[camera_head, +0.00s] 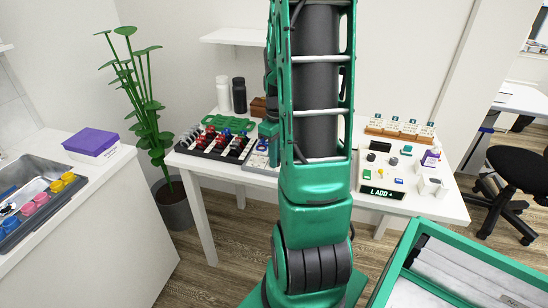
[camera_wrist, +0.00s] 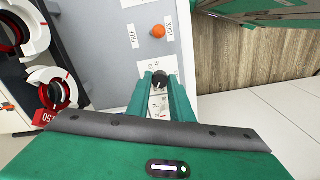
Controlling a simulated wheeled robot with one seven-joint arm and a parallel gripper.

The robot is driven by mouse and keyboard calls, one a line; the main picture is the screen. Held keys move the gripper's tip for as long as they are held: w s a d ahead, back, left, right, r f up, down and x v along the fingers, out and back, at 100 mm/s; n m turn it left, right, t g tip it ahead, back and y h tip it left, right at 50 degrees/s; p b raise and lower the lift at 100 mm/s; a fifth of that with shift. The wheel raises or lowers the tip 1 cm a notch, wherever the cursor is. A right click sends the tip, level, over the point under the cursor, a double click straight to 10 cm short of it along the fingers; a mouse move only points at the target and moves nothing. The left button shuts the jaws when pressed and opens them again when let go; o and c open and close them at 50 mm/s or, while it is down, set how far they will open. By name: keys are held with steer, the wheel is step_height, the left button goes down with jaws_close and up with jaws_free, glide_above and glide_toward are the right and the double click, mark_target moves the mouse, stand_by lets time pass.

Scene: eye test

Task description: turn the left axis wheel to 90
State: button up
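In the wrist view my gripper (camera_wrist: 160,88) reaches over a pale grey panel (camera_wrist: 100,60), its two green fingers parted. A small black knob with a white mark (camera_wrist: 160,79) sits between the fingertips. Whether the fingers press on it or stand just clear I cannot tell. White labels with fine print lie around the knob, too small to read. I cannot tell whether this knob is the left axis wheel. In the head view my arm hides the middle of the table and most of my gripper.
An orange knob (camera_wrist: 158,31) stands between FREE and LOCK labels. White and red ring-shaped parts (camera_wrist: 48,88) lie left of it. In the head view the white table (camera_head: 225,172) holds a dark tray of red and blue pieces (camera_head: 215,145) and a panel with an "L ADD +" display (camera_head: 382,192).

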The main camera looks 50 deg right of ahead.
jaws_close()
steer(key=shift+m, duration=0.3)
steer(key=m, duration=1.1)
steer(key=shift+a, duration=0.1)
steer(key=shift+m, duration=0.4)
steer(key=shift+w, duration=0.1)
steer(key=o, duration=0.9)
jaws_free()
